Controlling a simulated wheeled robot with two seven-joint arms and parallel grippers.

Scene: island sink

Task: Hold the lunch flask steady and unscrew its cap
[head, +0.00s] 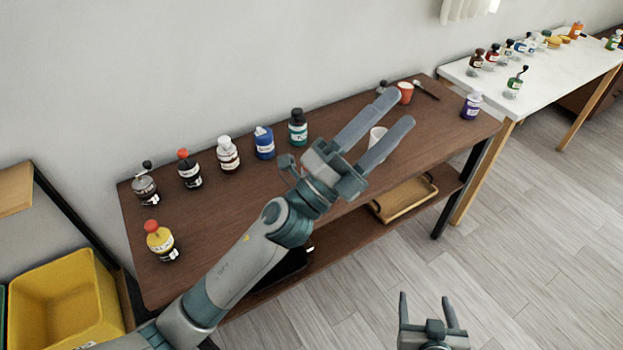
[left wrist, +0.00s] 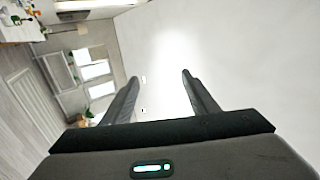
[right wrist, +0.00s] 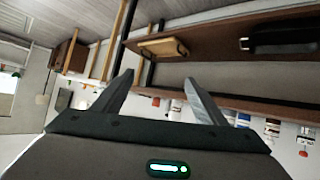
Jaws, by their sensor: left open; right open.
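Several capped containers stand upright on the brown table (head: 205,215); I cannot tell for sure which is the lunch flask. Along the back are a teal one with a dark cap (head: 298,127), a blue one (head: 264,143), a white-capped one (head: 228,154) and a red-capped dark one (head: 189,169). My left gripper (head: 394,112) is open and empty, raised above the table's right part. Its wrist view shows only wall and room between the fingers. My right gripper (head: 425,298) is open and empty over the floor in front of the table.
A white cup (head: 377,138) is partly behind my left fingers; a red cup (head: 405,93) stands beyond. A wooden tray (head: 407,199) lies on the lower shelf. A yellow bin (head: 65,300) is at left.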

